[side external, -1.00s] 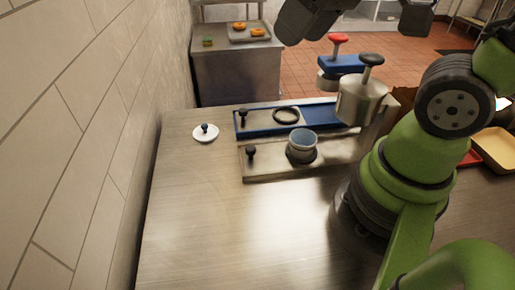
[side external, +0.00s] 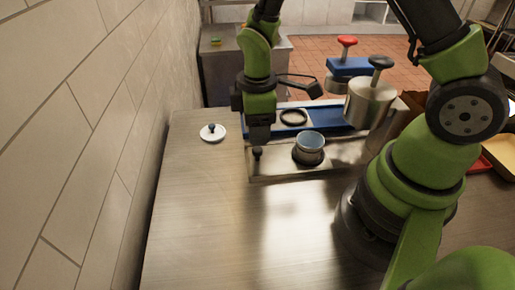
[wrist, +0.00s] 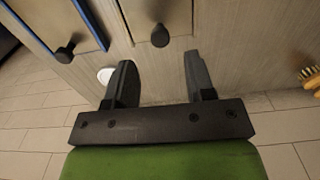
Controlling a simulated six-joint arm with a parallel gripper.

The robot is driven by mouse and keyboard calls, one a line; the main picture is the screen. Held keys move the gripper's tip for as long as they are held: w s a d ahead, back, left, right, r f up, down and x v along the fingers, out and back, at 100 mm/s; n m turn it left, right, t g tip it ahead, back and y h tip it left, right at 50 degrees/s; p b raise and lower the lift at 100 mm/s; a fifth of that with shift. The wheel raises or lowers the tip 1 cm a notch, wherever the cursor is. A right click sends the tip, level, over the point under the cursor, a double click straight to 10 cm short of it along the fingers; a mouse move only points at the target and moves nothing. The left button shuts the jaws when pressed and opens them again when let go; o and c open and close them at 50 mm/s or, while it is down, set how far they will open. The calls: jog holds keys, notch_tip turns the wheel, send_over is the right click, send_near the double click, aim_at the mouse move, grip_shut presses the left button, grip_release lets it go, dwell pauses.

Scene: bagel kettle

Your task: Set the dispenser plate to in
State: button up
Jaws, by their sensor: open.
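Two slide plates with black knobs lie side by side on the counter. The metal dispenser plate (side external: 280,168) is the nearer one in the side view, with its black knob (side external: 257,153) at the left end. My gripper (side external: 259,143) points down just over the metal plate's knob. In the wrist view my gripper (wrist: 160,70) is open and empty. The metal plate's knob (wrist: 160,36) shows ahead of the gap between the fingers.
A metal hopper (side external: 369,100) with a black knob and a blue one with a red knob (side external: 347,42) stand at the plates' right end. A white lid (side external: 212,133) lies left. A tiled wall bounds the left; the front counter is clear.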

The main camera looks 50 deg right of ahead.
aim_at(257, 148)
notch_tip(257, 148, down, 7)
jog(key=shift+r, duration=0.2)
